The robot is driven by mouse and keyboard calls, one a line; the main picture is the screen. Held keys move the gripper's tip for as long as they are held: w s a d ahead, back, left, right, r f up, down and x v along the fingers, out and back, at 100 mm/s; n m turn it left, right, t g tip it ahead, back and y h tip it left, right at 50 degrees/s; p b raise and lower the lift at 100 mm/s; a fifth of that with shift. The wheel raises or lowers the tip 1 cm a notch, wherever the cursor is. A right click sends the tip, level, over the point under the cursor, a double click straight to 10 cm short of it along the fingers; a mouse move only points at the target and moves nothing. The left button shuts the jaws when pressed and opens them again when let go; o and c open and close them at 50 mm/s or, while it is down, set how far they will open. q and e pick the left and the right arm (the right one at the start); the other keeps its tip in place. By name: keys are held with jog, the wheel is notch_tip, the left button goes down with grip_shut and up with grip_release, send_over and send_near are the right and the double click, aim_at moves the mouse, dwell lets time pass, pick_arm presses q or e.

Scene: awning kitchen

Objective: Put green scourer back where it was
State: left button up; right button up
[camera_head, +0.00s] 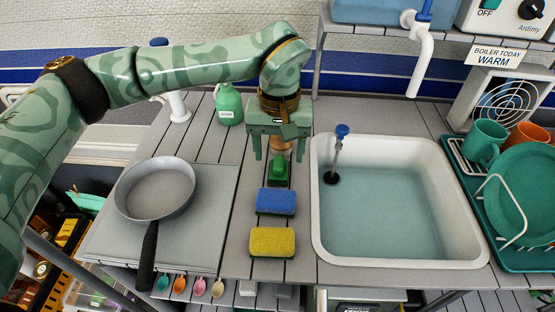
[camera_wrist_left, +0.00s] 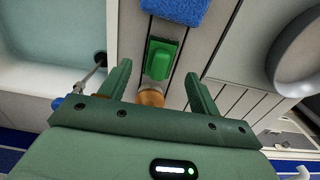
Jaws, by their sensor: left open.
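The green scourer (camera_head: 279,172) lies on the grey slatted counter left of the sink, behind a blue sponge (camera_head: 276,201). It also shows in the left wrist view (camera_wrist_left: 161,58), as a green block with a raised middle. A round wooden-brown thing (camera_wrist_left: 151,97) is close behind it; I cannot tell if they are joined. My left gripper (camera_head: 279,153) points down over them, open, with one finger to each side. In the wrist view the gripper (camera_wrist_left: 158,72) has nothing clasped between its fingers. My right gripper is not in view.
A yellow sponge (camera_head: 273,242) lies in front of the blue one. The sink (camera_head: 323,225) with water is to the right, a pan (camera_head: 155,189) on a board to the left. A green bottle (camera_head: 229,105) stands behind. A dish rack (camera_head: 480,203) is at far right.

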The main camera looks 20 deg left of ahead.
aim_at(279, 163)
pick_arm(q)
notch_tip(279, 163, up, 7)
jog(key=p, duration=0.2)
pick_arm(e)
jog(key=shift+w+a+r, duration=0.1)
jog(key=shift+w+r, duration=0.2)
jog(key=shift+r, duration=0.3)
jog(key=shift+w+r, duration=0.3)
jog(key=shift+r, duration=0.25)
